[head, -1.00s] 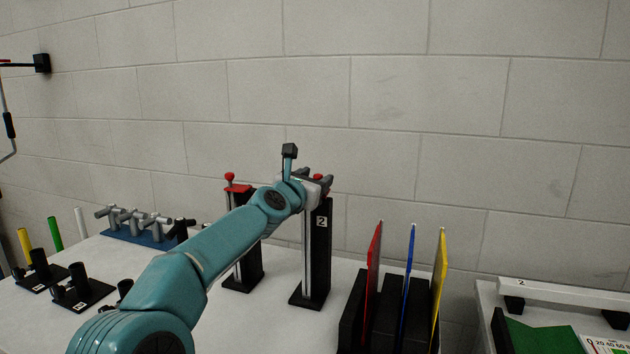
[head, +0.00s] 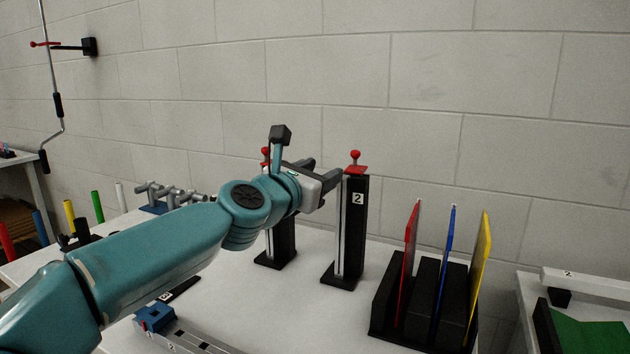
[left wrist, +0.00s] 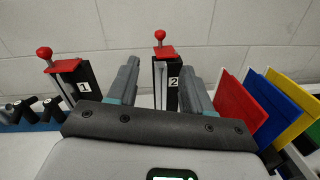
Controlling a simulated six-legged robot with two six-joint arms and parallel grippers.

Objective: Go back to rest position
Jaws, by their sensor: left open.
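My left gripper (head: 330,178) is open and empty in the head view, in front of two black posts and at about the height of their tops. The post labelled 2 (head: 352,225) stands just right of its fingertips, with a red plate and red knob on top. The other post (head: 282,240) is partly hidden behind my left arm. In the left wrist view, the fingers of my left gripper (left wrist: 157,85) are spread, and post 2 (left wrist: 173,85) shows between them, farther off. The post labelled 1 (left wrist: 82,90) shows to their left. My right gripper is not in view.
A black rack (head: 388,290) holds red, blue and yellow plates at the right of the white table. Grey pipe fittings (head: 165,195) lie at the back left. A blue block on a rail (head: 155,318) is at the front. A crank rod (head: 57,105) hangs by the wall.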

